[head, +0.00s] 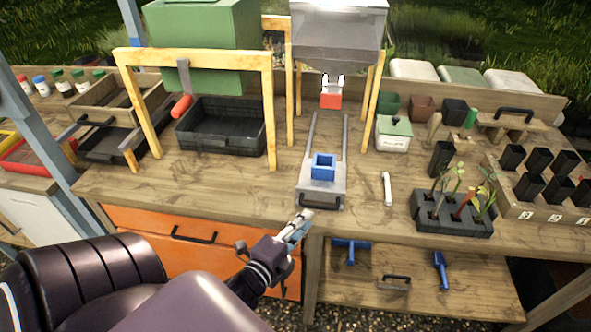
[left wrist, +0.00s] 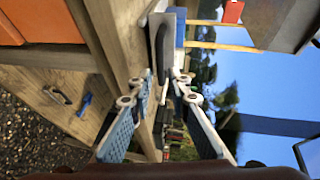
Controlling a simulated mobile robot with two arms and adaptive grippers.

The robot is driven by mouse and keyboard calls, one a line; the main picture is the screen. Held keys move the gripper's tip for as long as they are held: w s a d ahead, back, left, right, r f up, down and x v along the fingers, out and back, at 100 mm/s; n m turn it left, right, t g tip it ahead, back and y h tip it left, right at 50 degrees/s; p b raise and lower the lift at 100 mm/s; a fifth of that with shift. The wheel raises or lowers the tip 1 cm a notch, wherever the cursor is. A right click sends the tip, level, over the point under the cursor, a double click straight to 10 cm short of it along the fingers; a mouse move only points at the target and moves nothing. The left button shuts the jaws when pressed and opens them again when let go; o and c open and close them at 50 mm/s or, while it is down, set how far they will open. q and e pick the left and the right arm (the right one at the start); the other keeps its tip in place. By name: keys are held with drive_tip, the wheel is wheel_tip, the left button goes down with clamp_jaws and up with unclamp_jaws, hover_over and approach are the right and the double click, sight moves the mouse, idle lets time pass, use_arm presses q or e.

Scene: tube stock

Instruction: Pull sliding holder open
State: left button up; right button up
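The sliding holder (head: 335,186) is a grey plate on two rails, lying on the bench under a clear hopper. A blue square cup (head: 323,167) stands on it. Its dark handle (head: 320,203) is at the front end, by the bench's front edge. My left gripper (head: 303,217) is just in front of and slightly left of the handle. In the left wrist view, the handle (left wrist: 162,48) lies ahead, roughly in line with the gap between the two spread fingertips (left wrist: 163,76). I cannot tell whether the fingers touch it. My right gripper is not in view.
The hopper (head: 338,35) with a red outlet (head: 331,100) stands behind the holder. A white stick (head: 387,188) and a black seedling tray (head: 453,222) lie to the right. A black bin (head: 222,138) is left. Orange drawers (head: 175,240) are below the bench edge.

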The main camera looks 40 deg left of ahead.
use_arm(q)
drive_tip(key=shift+v, duration=2.1)
drive_tip(key=s+d+f+n+g+h, duration=0.1)
drive_tip(key=s+d+f+n+g, duration=0.2)
drive_tip(key=f, duration=0.9)
drive_tip(key=s+d+f+n+g, duration=0.2)
drive_tip(key=s+f, duration=0.2)
drive_tip(key=f, duration=0.8)
drive_tip(key=s+d+f+n+g+h, duration=0.1)
drive_tip(key=s+d+f+n+g, duration=0.2)
drive_tip(key=f, duration=0.9)
drive_tip(key=s+f+n+g, duration=0.2)
drive_tip(key=s+f+g, duration=0.1)
drive_tip(key=s+f, duration=0.5)
drive_tip(key=s+f+n+g+b, duration=0.1)
drive_tip(key=s+f+n+g, duration=0.2)
drive_tip(key=s+f, duration=0.4)
drive_tip(key=s, duration=0.7)
drive_tip(key=shift+s+f+g, duration=0.2)
drive_tip(key=shift+f+g, duration=0.1)
drive_tip(key=shift+f, duration=0.1)
